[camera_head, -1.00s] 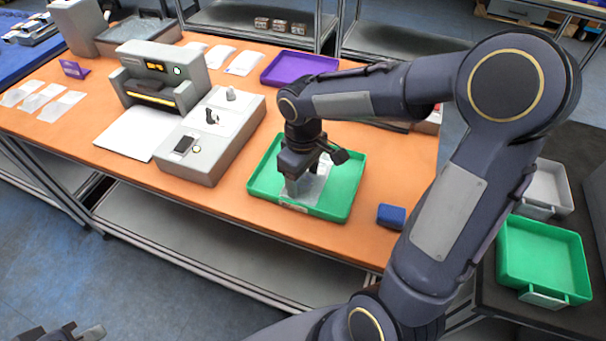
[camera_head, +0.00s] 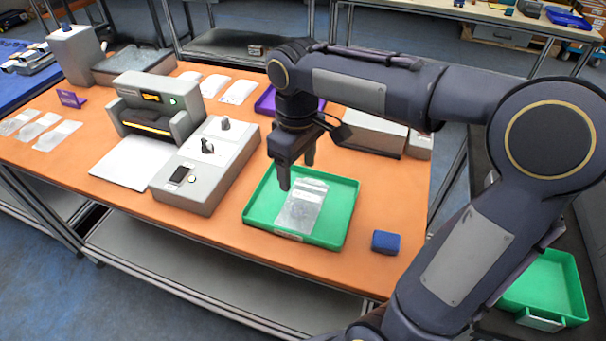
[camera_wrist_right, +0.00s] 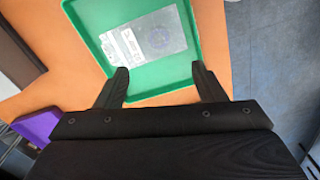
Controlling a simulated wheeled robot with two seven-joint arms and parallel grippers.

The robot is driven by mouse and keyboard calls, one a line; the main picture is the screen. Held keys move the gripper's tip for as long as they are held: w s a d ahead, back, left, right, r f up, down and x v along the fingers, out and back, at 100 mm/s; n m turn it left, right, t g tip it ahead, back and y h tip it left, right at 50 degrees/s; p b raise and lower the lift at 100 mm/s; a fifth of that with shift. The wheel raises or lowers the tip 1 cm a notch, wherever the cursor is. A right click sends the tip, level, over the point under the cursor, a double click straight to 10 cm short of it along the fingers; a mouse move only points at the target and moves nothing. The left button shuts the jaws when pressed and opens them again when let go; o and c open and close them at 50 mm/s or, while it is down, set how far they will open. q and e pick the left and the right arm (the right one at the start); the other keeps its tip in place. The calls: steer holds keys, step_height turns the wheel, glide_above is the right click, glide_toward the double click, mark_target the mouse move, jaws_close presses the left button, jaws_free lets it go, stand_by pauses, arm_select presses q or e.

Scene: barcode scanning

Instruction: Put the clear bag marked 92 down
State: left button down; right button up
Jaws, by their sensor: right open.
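A clear bag (camera_head: 301,204) lies flat in the green tray (camera_head: 341,212) on the orange table; its marking is too small to read. It also shows in the right wrist view (camera_wrist_right: 146,38), inside the green tray (camera_wrist_right: 86,22). My right gripper (camera_head: 298,176) is open and empty above the tray, at its far side, apart from the bag. Its two fingers (camera_wrist_right: 163,82) stand wide apart in the right wrist view. My left gripper does not show in the head view now.
A grey scanning machine (camera_head: 157,108) and its control box (camera_head: 207,165) stand left of the tray. A blue block (camera_head: 386,242) lies to the right. A purple tray (camera_head: 265,103) is behind my right gripper. Several bags (camera_head: 57,136) lie at the far left.

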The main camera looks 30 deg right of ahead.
steer(key=s+a+f+m+t+y, duration=0.1)
steer(key=s+f+m+t+y, duration=0.1)
steer(key=s, duration=0.5)
steer(key=s+a+f+m+t+y, duration=0.1)
steer(key=s+f+m+t, duration=0.1)
steer(key=s, duration=0.6)
steer(key=m+t, duration=0.1)
steer(key=m, duration=0.1)
steer(key=shift+s+a+f+m+t+y, duration=0.25)
steer(key=shift+s+f+m+t+y, duration=0.05)
steer(key=shift+f+m+y, duration=0.1)
